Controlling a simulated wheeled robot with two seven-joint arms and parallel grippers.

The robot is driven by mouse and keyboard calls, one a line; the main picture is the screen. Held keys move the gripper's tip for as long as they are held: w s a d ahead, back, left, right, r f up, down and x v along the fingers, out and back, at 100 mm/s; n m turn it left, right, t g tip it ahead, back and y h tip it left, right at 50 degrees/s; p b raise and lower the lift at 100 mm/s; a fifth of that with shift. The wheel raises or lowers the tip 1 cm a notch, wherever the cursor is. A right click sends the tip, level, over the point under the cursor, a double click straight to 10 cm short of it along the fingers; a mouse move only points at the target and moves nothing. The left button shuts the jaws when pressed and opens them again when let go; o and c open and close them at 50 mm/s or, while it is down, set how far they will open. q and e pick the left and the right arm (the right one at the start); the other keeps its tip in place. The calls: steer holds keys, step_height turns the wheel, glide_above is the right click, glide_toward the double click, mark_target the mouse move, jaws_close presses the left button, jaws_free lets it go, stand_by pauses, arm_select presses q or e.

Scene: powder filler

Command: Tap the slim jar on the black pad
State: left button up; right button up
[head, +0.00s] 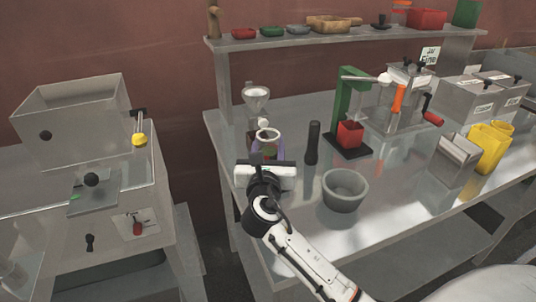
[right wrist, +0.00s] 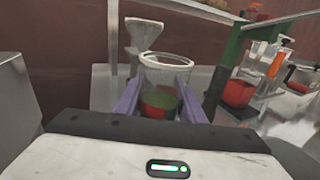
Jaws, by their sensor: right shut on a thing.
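The slim jar, a clear glass jar (head: 268,135) with a pale rim, is held upright by my right gripper (head: 267,150) at the left end of the metal table. In the right wrist view the jar (right wrist: 166,70) stands between the two purple fingers (right wrist: 160,105), which are shut on it. Red and green contents show low in it. My gripper hides much of the jar in the head view, and I cannot tell whether its bottom touches anything. I cannot clearly make out the black pad; a dark base shows partly behind the jar. My left gripper is not in view.
A funnel (head: 256,97) stands just behind the jar. A black cylinder (head: 312,143), a grey bowl (head: 344,190) and a green stand (head: 345,100) with a red cup (head: 350,134) are to the right. A shelf (head: 330,37) runs above. The front right tabletop has free room.

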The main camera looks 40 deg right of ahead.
steer(key=shift+f, duration=0.45)
steer(key=shift+r+p, duration=0.6)
steer(key=shift+r, duration=0.9)
steer(key=shift+f, duration=0.1)
